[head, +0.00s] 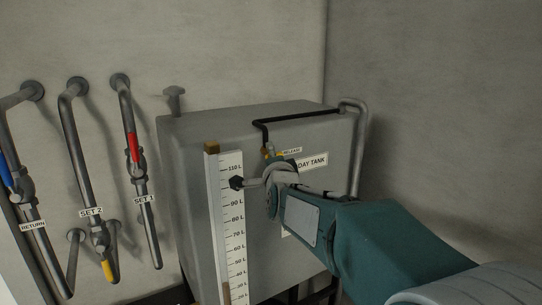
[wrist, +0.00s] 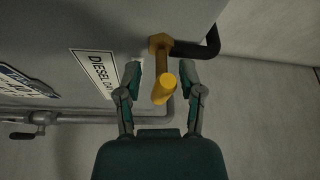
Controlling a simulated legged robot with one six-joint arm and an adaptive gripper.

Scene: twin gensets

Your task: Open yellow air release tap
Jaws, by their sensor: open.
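The yellow air release tap (wrist: 163,88) shows in the wrist view as a short yellow handle below a brass hex fitting (wrist: 160,43). My gripper (wrist: 161,72) is open, with one finger on each side of the handle. Gaps show between the handle and both fingers; its depth relative to the fingertips is hard to judge. In the head view, a small bit of yellow (head: 279,155) shows at the tank's front, just behind the end of my arm. That arm end hides most of the tap and the fingers there.
The grey day tank (head: 185,200) carries a litre scale (head: 231,220) and a black pipe (head: 290,118). Pipes with a blue, a red (head: 133,148) and a yellow lever (head: 108,270) run along the left wall. A grey pipe (wrist: 85,117) passes behind the gripper in the wrist view.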

